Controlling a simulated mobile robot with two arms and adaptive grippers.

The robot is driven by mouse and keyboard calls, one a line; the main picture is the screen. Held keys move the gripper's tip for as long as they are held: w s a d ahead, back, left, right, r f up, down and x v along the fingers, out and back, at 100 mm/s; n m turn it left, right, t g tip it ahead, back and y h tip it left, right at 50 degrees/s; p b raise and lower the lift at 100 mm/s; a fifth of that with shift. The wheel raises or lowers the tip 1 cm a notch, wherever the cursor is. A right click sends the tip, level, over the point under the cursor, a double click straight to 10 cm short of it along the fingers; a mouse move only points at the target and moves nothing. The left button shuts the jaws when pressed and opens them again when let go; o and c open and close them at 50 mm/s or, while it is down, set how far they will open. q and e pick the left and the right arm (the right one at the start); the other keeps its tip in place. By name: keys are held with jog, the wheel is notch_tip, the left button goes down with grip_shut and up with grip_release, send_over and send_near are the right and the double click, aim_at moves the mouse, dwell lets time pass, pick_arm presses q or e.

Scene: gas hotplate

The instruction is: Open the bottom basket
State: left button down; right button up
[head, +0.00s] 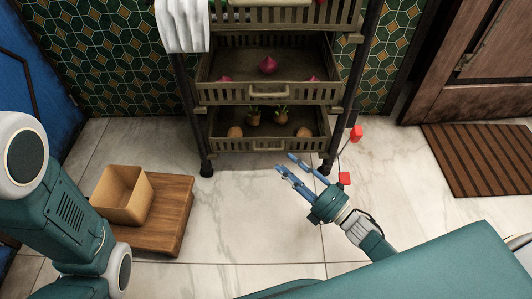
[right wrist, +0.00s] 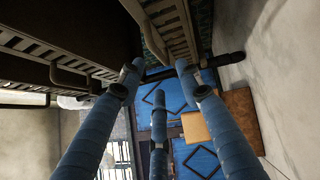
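The bottom basket (head: 225,144) is a slatted brown-grey drawer low in the rack, holding several vegetables. It looks pushed in, below the middle basket. Its front handle (head: 268,146) faces me. My right gripper (head: 285,163) has its blue fingers spread, just in front of and below the handle's right side, apart from it and empty. In the right wrist view, the slatted bottom basket (right wrist: 178,25) and its handle (right wrist: 152,38) show at the top, beyond the open fingers (right wrist: 158,75). My left arm is at the left; its gripper is out of view.
The middle basket (head: 215,93) with pink onions sits above. A wooden platform (head: 178,210) with a tan box (head: 122,196) stands at the left. A striped doormat (head: 480,160) lies at the right.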

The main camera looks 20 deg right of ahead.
aim_at(268, 150)
jog(key=b+x, duration=0.3)
jog(key=x, duration=0.5)
jog(key=shift+w+a+b, duration=0.25)
jog(key=shift+b, duration=0.05)
jog(key=shift+w+a+r, duration=0.1)
jog(key=shift+w+a, duration=0.05)
jog(key=shift+w, duration=0.2)
jog(key=shift+c, duration=0.3)
grip_shut()
